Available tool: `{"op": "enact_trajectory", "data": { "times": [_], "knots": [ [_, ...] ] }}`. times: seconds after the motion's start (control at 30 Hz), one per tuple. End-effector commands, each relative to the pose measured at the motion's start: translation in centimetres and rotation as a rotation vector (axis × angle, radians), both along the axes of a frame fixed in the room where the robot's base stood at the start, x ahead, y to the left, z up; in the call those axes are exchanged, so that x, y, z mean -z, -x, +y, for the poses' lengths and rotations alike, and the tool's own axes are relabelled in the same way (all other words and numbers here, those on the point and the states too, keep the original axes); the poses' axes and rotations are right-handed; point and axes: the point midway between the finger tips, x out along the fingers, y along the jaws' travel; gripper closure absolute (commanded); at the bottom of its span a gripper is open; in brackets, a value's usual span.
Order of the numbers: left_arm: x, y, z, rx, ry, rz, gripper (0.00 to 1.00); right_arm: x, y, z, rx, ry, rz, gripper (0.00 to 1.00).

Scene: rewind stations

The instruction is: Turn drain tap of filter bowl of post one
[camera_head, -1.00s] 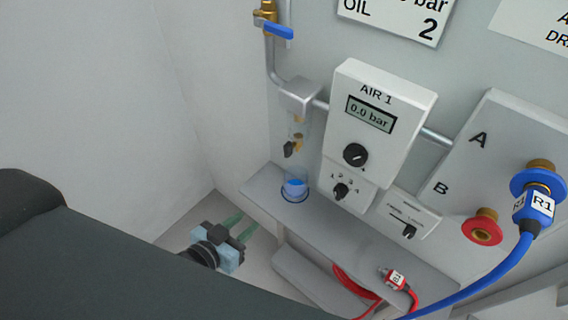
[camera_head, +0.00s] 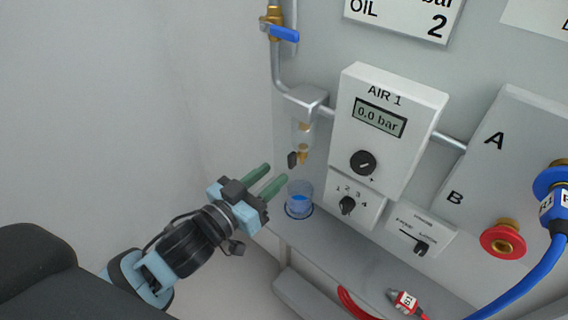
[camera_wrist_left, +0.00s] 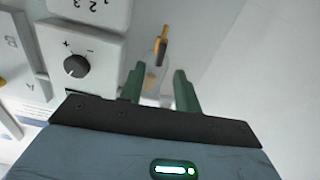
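The filter bowl (camera_head: 302,132) is a clear cup under a grey block on the air pipe, left of the AIR 1 panel. Its drain tap (camera_head: 293,160) is a small brass fitting with a dark handle below the bowl. In the left wrist view the brass tap (camera_wrist_left: 161,45) shows just beyond the fingertips. My left gripper (camera_head: 267,177) is open and empty, its two green fingers pointing at the tap from the lower left, apart from it. In the left wrist view the fingers (camera_wrist_left: 160,80) are spread. My right gripper is not in view.
A clear cup with blue liquid (camera_head: 299,200) stands on the shelf (camera_head: 345,255) below the tap. The AIR 1 panel (camera_head: 385,130) is close on the right. A blue-handled valve (camera_head: 284,33) is above. A red hose connector (camera_head: 405,302) lies on the shelf. The left side is clear.

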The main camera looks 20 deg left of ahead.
Motion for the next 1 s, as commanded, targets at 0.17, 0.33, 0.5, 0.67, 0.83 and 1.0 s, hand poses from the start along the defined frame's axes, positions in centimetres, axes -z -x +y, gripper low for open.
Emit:
{"op": "enact_trajectory", "data": {
  "times": [0.17, 0.33, 0.5, 0.67, 0.83, 1.0],
  "knots": [
    [-0.2, -2.5, -0.9, 0.000, 0.000, -0.003, 0.67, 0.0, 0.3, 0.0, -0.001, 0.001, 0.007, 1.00],
    [-0.1, -4.0, -1.5, 0.000, 0.001, -0.002, 0.67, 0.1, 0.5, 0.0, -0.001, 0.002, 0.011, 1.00],
    [0.0, -4.6, -1.7, 0.000, 0.000, -0.001, 0.67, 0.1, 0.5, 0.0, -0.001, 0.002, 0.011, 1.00],
    [0.0, -4.7, -1.7, 0.000, 0.000, 0.000, 0.67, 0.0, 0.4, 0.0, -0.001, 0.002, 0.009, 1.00],
    [0.0, -4.6, -1.7, 0.000, 0.000, 0.000, 0.78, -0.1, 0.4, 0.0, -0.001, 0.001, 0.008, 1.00],
    [0.0, -4.6, -1.7, 0.000, 0.000, 0.000, 1.00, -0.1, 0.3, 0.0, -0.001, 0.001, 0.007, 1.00]
  ]
}}
